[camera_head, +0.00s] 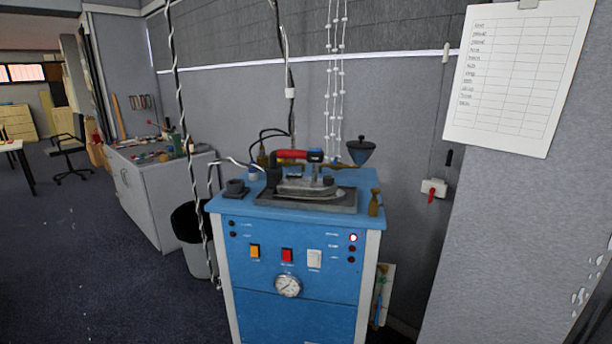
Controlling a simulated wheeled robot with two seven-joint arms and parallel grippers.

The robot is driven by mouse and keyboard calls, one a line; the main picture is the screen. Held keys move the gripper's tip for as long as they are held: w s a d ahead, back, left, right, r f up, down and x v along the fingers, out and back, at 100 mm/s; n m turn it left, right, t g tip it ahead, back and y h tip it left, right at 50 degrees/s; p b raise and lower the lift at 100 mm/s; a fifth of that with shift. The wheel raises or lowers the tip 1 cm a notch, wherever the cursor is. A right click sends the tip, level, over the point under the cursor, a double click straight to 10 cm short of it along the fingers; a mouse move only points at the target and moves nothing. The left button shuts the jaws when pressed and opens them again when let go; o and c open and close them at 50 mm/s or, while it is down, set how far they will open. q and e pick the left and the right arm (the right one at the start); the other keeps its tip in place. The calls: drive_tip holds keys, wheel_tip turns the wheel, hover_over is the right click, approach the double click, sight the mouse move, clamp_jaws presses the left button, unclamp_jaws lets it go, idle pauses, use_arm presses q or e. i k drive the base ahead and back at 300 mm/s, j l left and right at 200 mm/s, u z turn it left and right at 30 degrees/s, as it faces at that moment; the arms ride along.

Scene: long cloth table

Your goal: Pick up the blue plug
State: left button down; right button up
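I cannot make out a blue plug for certain in the head view. A dark blue cone-shaped object (361,152) stands at the back right of a blue cabinet's top, and I cannot tell what it is. An iron with a red and blue handle (296,155) rests on a dark tray (330,205) on the cabinet. Neither of my grippers is in view.
The blue cabinet (290,240) has buttons and a gauge (288,286) on its front. A cluttered grey cabinet (150,200) and a bin (195,240) stand to its left. Cords hang from above. Dark carpet (90,260) is open at left.

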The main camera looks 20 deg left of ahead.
sight(254, 176)
drive_tip(key=j+z, duration=0.25)
drive_tip(key=z, duration=0.15)
drive_tip(key=j+z, duration=0.25)
drive_tip(key=z, duration=0.15)
drive_tip(key=j+z, duration=0.25)
drive_tip(key=z, duration=0.15)
